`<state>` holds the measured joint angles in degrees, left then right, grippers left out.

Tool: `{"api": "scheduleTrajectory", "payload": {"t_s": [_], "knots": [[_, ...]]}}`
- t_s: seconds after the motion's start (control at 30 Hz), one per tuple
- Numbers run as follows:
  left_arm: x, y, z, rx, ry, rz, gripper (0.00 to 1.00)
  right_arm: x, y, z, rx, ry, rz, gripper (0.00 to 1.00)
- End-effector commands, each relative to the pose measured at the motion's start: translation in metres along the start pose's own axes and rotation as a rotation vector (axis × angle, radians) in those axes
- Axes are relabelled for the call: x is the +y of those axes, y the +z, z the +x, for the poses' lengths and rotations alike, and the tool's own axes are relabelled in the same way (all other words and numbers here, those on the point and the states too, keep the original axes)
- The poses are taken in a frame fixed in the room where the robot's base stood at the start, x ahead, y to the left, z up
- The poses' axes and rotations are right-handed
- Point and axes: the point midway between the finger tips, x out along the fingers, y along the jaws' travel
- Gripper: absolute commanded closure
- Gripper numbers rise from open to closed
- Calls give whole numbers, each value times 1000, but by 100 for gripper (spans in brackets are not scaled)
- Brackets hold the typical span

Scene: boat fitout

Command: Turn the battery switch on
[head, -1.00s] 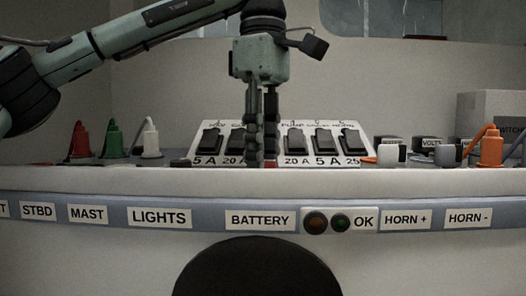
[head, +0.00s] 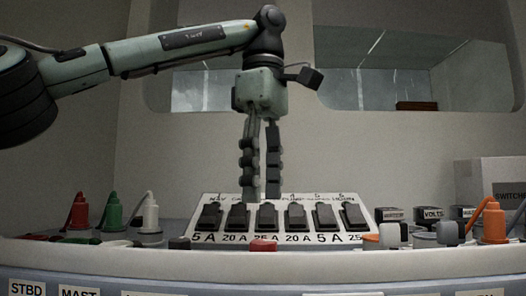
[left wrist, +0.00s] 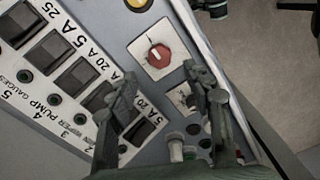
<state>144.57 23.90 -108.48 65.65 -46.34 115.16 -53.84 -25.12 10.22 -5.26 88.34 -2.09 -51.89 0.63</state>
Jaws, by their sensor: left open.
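The battery switch is a red rotary knob (left wrist: 158,55) on a white square plate in the left wrist view, with a pale mark on it. In the head view only the top of the red knob (head: 263,245) shows above the console's front edge, in front of the breaker panel. My left gripper (head: 262,197) is open and empty, pointing down above and behind the knob, its fingertips in front of the upper part of the breaker panel. In the left wrist view the gripper's (left wrist: 160,88) fingers stand apart on either side below the knob, not touching it. My right gripper is not in view.
A white breaker panel (head: 330,238) with several black rocker switches stands behind the knob. Red (head: 78,212), green (head: 110,213) and white (head: 150,215) plugs are at left. An orange plug (head: 493,225) and a grey box (head: 490,175) are at right.

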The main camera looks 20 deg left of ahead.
Motion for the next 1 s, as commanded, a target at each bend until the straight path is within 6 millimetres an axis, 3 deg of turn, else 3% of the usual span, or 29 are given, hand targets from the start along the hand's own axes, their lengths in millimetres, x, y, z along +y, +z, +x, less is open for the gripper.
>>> {"api": "scheduleTrajectory", "payload": {"t_s": [0.17, 0.4, 1.0], "knots": [[0, 0, -28, 3, 8, -5, 49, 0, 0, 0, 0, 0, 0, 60], [0, 0, -43, 1, -3, -2, 49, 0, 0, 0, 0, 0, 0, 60], [0, 0, -50, -2, 2, 0, 49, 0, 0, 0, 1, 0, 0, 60]]}}
